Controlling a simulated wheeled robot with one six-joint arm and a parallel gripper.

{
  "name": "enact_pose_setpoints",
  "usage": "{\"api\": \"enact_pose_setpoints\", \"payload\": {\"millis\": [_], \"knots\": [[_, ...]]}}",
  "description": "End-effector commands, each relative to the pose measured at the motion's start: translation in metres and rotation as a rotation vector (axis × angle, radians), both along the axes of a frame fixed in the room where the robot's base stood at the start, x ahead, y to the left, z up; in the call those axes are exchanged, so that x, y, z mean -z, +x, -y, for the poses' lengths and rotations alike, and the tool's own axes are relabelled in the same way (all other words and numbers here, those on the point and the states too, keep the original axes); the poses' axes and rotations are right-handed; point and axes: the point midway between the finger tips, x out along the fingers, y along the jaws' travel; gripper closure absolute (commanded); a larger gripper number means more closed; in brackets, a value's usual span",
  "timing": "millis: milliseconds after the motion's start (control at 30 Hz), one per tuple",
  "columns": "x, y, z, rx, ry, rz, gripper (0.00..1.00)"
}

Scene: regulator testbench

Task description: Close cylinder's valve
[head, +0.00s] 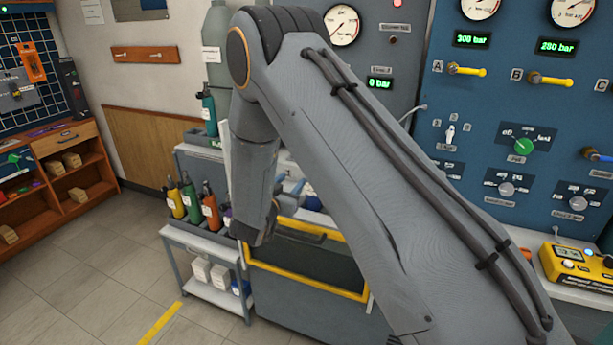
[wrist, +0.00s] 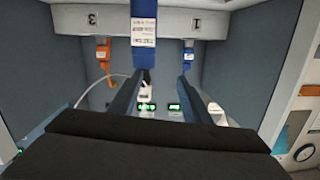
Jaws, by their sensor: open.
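In the wrist view a blue cylinder (wrist: 143,28) with a white label comes in from the top edge. A dark, narrow valve part (wrist: 147,75) shows at its lower end in the picture. My gripper (wrist: 161,78) is open, with its two dark fingers apart. The dark part appears between the fingertips, nearer the left one; I cannot tell whether they touch.
The wrist view shows an orange fitting (wrist: 103,52) at left and a blue one (wrist: 188,57) at right, between grey side walls. In the head view, a cart (head: 215,292) holds several small cylinders beside a yellow-framed panel (head: 310,285). Floor (head: 95,270) is clear at left.

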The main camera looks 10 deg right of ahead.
Motion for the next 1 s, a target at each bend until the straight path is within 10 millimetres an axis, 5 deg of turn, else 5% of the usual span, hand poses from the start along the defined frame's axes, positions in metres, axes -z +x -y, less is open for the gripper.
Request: {"api": "enact_pose_setpoints", "payload": {"millis": [100,267,700,1000], "knots": [[-0.006,-0.023,0.009,0.047,-0.068,0.041,0.56],[-0.011,-0.030,0.016,0.070,-0.100,0.061,0.56],[-0.013,0.021,0.049,0.070,-0.097,0.063,0.56],[-0.011,0.033,0.057,0.068,-0.097,0.062,0.56]]}}
